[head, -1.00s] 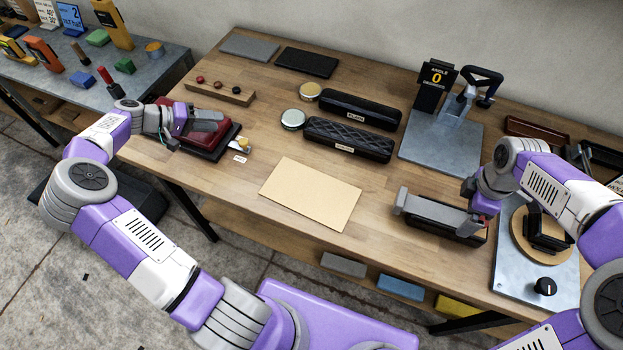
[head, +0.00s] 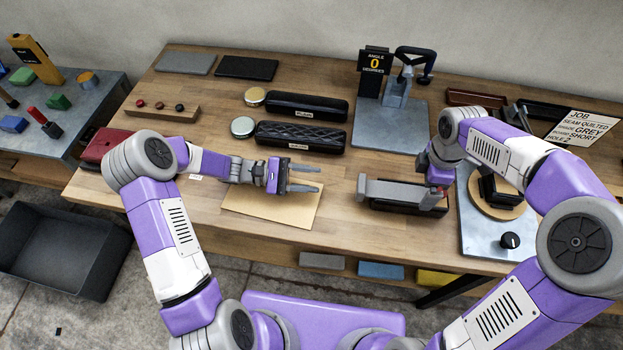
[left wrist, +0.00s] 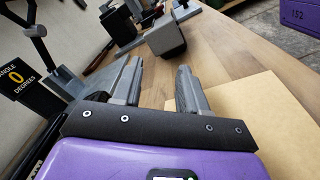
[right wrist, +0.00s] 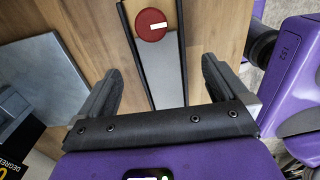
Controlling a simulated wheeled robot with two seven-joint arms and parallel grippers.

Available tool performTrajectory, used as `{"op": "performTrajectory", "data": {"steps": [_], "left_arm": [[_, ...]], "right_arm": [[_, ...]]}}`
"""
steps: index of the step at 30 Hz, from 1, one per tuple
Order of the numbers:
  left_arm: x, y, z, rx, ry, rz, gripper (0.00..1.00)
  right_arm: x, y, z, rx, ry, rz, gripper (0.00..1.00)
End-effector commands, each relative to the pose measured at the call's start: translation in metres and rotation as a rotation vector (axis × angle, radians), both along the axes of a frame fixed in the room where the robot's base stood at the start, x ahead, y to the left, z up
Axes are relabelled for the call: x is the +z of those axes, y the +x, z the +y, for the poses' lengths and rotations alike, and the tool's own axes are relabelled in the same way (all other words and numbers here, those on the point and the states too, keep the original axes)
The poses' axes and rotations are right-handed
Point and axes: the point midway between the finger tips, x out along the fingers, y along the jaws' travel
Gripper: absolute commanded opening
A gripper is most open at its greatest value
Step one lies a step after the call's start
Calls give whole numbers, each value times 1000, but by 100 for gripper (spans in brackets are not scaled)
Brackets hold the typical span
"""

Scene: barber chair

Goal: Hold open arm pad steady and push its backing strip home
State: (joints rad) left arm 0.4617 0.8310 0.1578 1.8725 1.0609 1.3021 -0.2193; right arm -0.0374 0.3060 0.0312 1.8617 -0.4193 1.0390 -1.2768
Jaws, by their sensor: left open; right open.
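The open arm pad (head: 390,208) lies near the table's front edge, a long dark shell with a long grey piece (head: 400,189) along it. In the right wrist view its dark side walls flank a grey strip (right wrist: 166,75) and a red disc (right wrist: 151,25). My right gripper (head: 434,198) points down at the pad's right end; its fingers are open and apart on either side of it in the right wrist view (right wrist: 160,85). My left gripper (head: 318,178) is open and empty above a tan board (head: 262,212), pointing toward the pad's left end, with a gap between.
Two dark arm pads (head: 300,137) lie behind my left gripper, beside two round tins (head: 243,127). A clamp stand (head: 392,122) with an angle sign is at the back. A turntable fixture (head: 490,240) with a black knob stands to the right, near a job card (head: 583,132).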

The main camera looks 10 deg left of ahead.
Motion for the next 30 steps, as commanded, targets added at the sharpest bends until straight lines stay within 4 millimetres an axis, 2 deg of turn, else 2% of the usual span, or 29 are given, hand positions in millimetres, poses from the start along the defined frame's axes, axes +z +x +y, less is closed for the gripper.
{"op": "performTrajectory", "data": {"steps": [5, 18, 30], "left_arm": [[-2, -5, -5, -18, 1, 33, 43], [-2, -4, -5, -17, 1, 29, 43], [-2, -4, -5, -17, 1, 29, 43]], "right_arm": [[-10, -1, 0, 1, -1, 4, 100], [-69, 0, 0, 1, -1, 2, 100], [-76, 0, 0, 0, 0, 0, 98]]}}
